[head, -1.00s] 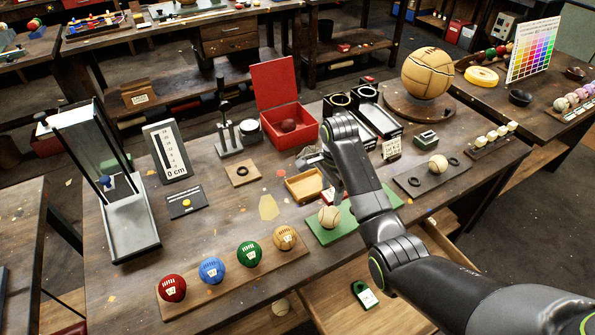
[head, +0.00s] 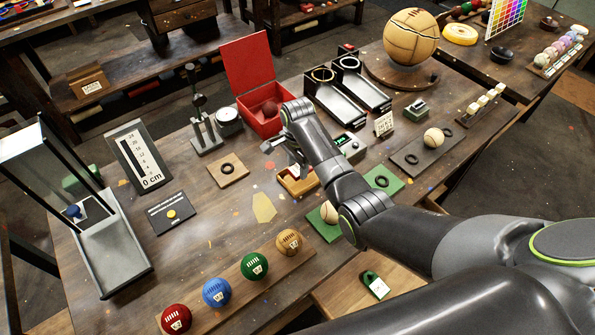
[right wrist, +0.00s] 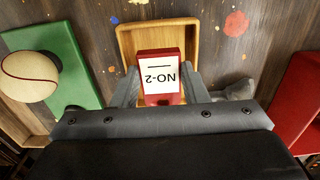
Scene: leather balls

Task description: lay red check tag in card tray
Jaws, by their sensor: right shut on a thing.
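The red check tag (right wrist: 161,98), red with a white label reading "NO-2" upside down, is between the fingers of my right gripper (right wrist: 161,92). My right gripper (head: 287,163) is shut on it. The wooden card tray (right wrist: 155,25) lies beyond and below the tag in the right wrist view, and the tag overlaps its near part. I cannot tell whether the tag touches the tray floor. In the head view the card tray (head: 298,190) is partly under my right gripper, and the tag is not clear there. My left gripper is not in view.
A pale ball (right wrist: 28,76) sits on a green mat (right wrist: 72,60) beside the tray. The open red box (head: 263,118) stands behind the gripper. Several coloured balls (head: 216,292) line a board at the front. Bare tabletop lies left of the tray.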

